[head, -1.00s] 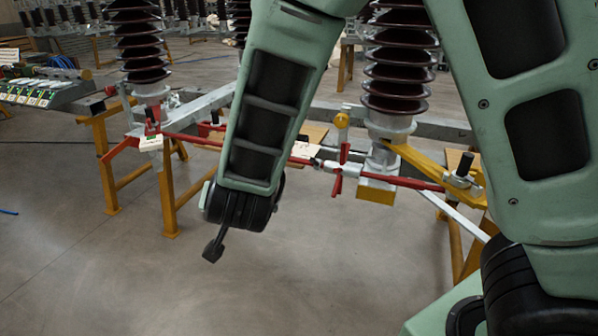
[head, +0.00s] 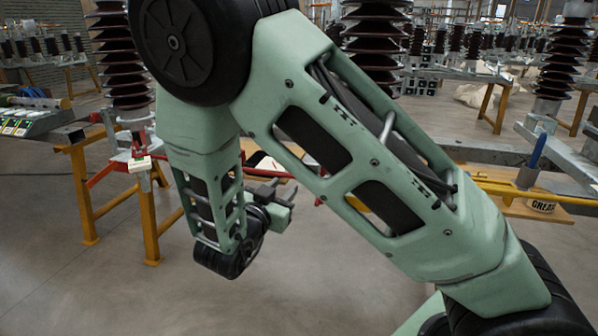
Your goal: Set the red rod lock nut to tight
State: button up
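The red rod (head: 104,174) shows at the left, by the foot of the left insulator, and runs right behind my arm. A short red piece shows past my forearm, near my gripper. The lock nut cannot be made out; my arm covers the middle of the rod. My gripper (head: 277,187) is beyond my bent arm, near the middle of the picture, with its dark fingers partly seen. Nothing is visibly held, but the gap between the fingers is unclear. I cannot tell whether it touches the rod.
Brown ribbed insulators (head: 120,60) stand on a frame with yellow trestle legs (head: 82,195). A bench with tools (head: 40,122) is at the far left. The grey floor in front is open.

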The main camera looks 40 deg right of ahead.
jog(key=x, duration=1)
jog(key=shift+w+d, duration=0.1)
jog(key=shift+d, duration=0.05)
grip_shut()
